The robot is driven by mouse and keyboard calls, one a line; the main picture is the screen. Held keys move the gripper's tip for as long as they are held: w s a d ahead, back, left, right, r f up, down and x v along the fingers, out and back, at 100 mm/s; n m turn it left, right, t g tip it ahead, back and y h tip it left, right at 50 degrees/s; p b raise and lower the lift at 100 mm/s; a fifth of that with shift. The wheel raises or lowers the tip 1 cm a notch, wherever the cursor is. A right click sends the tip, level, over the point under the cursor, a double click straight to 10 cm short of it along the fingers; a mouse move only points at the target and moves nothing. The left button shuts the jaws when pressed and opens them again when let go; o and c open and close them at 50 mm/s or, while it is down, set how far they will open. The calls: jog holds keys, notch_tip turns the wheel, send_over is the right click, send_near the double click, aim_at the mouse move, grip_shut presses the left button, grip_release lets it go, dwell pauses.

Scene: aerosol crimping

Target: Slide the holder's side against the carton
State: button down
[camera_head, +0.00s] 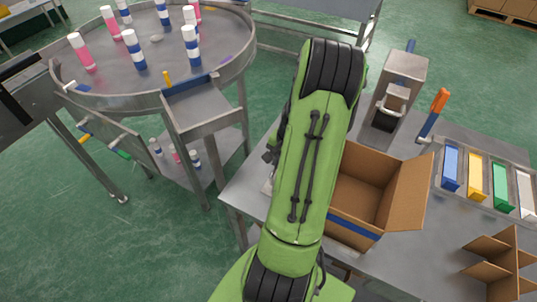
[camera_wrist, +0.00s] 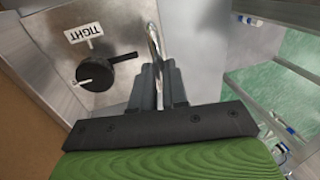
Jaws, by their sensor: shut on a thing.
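The open brown carton (camera_head: 403,192) stands on the steel table, right of my arm in the head view, with a flap folded outward. In the wrist view its brown side (camera_wrist: 22,115) fills the left edge. My gripper (camera_wrist: 159,78) is shut on a thin, bent, shiny metal piece, which I take to be the holder (camera_wrist: 154,42). It rises upright from between the fingers. The holder's foot and any contact with the carton are hidden. In the head view my own arm covers the gripper and holder.
A black knob (camera_wrist: 108,72) and a TIGHT label (camera_wrist: 83,33) sit on a grey metal surface beside the gripper. Coloured bins (camera_head: 475,180) and a cardboard divider (camera_head: 495,265) lie right.

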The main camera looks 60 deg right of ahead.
jog(key=shift+s, duration=0.2)
jog(key=c, duration=1.1)
grip_release()
jog(key=shift+w, duration=0.1)
jog(key=shift+c, duration=0.2)
jog(key=s+r+p, duration=0.3)
jog(key=r+p, duration=0.1)
jog(key=r, duration=1.1)
jog(key=shift+r, duration=0.25)
jog(key=shift+d, duration=0.1)
